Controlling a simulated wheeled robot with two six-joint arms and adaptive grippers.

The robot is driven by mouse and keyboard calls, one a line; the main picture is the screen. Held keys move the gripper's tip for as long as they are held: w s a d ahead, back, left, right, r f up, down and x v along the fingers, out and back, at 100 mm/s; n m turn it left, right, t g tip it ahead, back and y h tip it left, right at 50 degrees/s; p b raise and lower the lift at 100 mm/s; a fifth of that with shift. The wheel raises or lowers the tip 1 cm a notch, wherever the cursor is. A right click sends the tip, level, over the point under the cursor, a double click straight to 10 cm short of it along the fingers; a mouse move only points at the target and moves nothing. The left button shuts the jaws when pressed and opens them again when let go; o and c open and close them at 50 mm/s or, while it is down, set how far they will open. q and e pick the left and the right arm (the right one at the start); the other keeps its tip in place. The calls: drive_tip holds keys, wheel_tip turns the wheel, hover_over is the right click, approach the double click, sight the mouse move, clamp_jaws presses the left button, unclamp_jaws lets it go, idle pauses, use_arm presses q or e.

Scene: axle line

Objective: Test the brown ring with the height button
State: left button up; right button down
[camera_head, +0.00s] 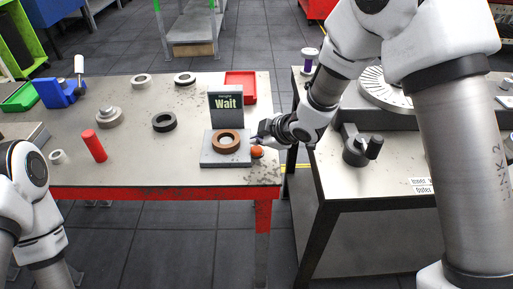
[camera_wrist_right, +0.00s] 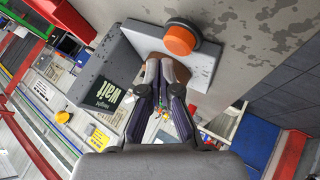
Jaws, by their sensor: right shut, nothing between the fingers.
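The brown ring (camera_head: 227,142) lies flat on the grey plate of the height gauge (camera_head: 212,160). The gauge's upright screen (camera_head: 226,104) reads "Wait". The orange height button (camera_head: 257,151) is at the right side of the plate; it also shows in the right wrist view (camera_wrist_right: 181,40). My right gripper (camera_head: 258,141) is shut and empty, close beside the button and right of the ring. In the right wrist view its fingertips (camera_wrist_right: 163,64) are together just short of the button and hide most of the ring. I cannot tell whether they touch the button. My left gripper is out of view.
On the table are a black ring (camera_head: 164,122), a stepped grey part (camera_head: 110,117), a red cylinder (camera_head: 94,146), a red tray (camera_head: 240,88) and a blue fixture (camera_head: 60,92). A gap separates this table from the right bench (camera_head: 350,185).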

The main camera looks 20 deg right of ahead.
sight(258, 150)
idle(0.3)
drive_tip(key=shift+f+b, duration=0.3)
drive_tip(key=shift+f, duration=0.1)
drive_tip(key=shift+f+b, duration=0.4)
drive_tip(key=shift+f, duration=0.15)
idle(0.5)
drive_tip(key=shift+r+p, duration=0.9)
drive_tip(key=shift+r, duration=0.1)
wheel_tip(258, 150, up, 5)
drive_tip(key=p, duration=0.4)
drive_tip(key=shift+p, duration=0.4)
